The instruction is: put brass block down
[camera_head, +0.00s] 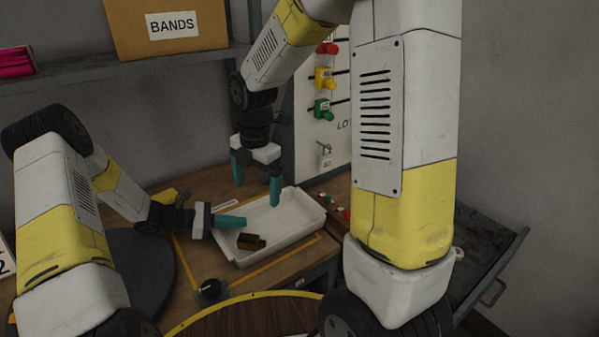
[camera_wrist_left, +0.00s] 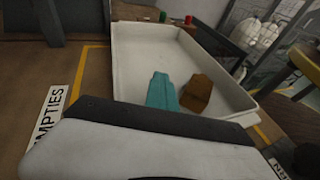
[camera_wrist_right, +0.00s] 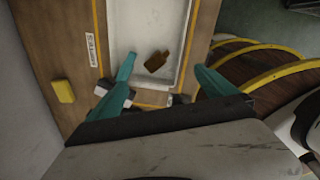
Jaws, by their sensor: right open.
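The brass block (camera_head: 250,241) lies in the white tray (camera_head: 318,212), towards its near left part; it also shows in the left wrist view (camera_wrist_left: 196,93) and the right wrist view (camera_wrist_right: 156,61). My left gripper (camera_head: 240,221) reaches over the tray's left rim. Its teal fingers (camera_wrist_left: 162,90) appear together, with the block just beside them, not between them. Whether they touch it, I cannot tell. My right gripper (camera_head: 257,194) is open and empty, pointing down above the tray's far left part.
The tray stands on a wooden bench inside yellow lines, with an EMPTIES label (camera_wrist_left: 53,117) beside it. A board with coloured pegs (camera_head: 325,78) stands behind; a dark drawer (camera_head: 480,255) is at right.

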